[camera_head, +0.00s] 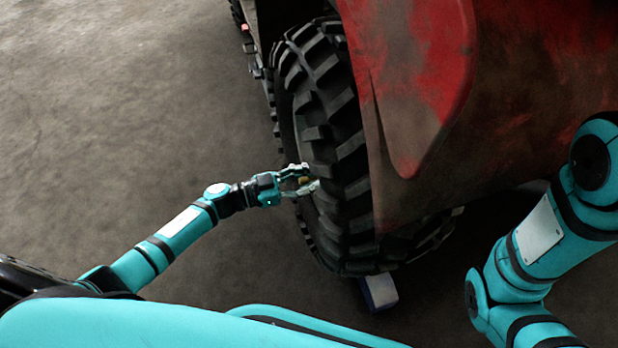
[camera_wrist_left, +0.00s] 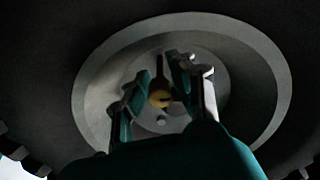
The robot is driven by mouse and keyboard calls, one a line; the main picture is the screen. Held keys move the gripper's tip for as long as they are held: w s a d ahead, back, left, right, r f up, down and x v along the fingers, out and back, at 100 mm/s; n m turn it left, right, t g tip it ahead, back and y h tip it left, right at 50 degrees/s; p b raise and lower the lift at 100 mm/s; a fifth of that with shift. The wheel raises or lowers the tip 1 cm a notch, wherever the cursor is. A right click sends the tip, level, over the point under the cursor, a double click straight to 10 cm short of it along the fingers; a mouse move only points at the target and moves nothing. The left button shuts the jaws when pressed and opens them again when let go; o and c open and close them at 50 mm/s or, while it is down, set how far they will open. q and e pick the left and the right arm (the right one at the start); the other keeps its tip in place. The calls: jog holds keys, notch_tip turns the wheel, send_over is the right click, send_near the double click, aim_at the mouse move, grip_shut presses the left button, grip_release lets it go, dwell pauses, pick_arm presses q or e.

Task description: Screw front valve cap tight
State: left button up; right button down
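The yellow valve cap (camera_wrist_left: 160,98) shows in the left wrist view between the two fingers of my left gripper (camera_wrist_left: 160,82), in front of the pale wheel hub (camera_wrist_left: 98,95). A thin dark stem-like part rises behind the cap. In the head view my left gripper (camera_head: 306,180) is at the left side of the black, lugged tyre (camera_head: 322,95), with a small yellow spot between its fingers. The fingers stand apart on both sides of the cap. I cannot tell whether they press on it. The cap's seating on the valve is unclear. My right gripper is out of view.
The red, dirt-stained bodywork (camera_head: 420,75) overhangs the tyre on the right. A small blue and white block (camera_head: 379,291) lies on the floor below the tyre. The grey floor (camera_head: 120,110) left of the wheel is clear.

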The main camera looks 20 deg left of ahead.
pick_arm(q)
grip_shut()
jog(key=shift+m, duration=0.3)
jog(key=shift+r+m+p, duration=0.1)
jog(key=shift+m+p, duration=0.45)
jog(key=shift+m, duration=0.45)
jog(key=m, duration=0.3)
jog(key=shift+m+p, duration=0.3)
jog(key=shift+p, duration=0.05)
jog(key=m, duration=0.4)
jog(key=shift+m, duration=0.3)
jog(key=m, duration=0.4)
jog(key=shift+m, duration=0.3)
jog(key=shift+a, duration=0.1)
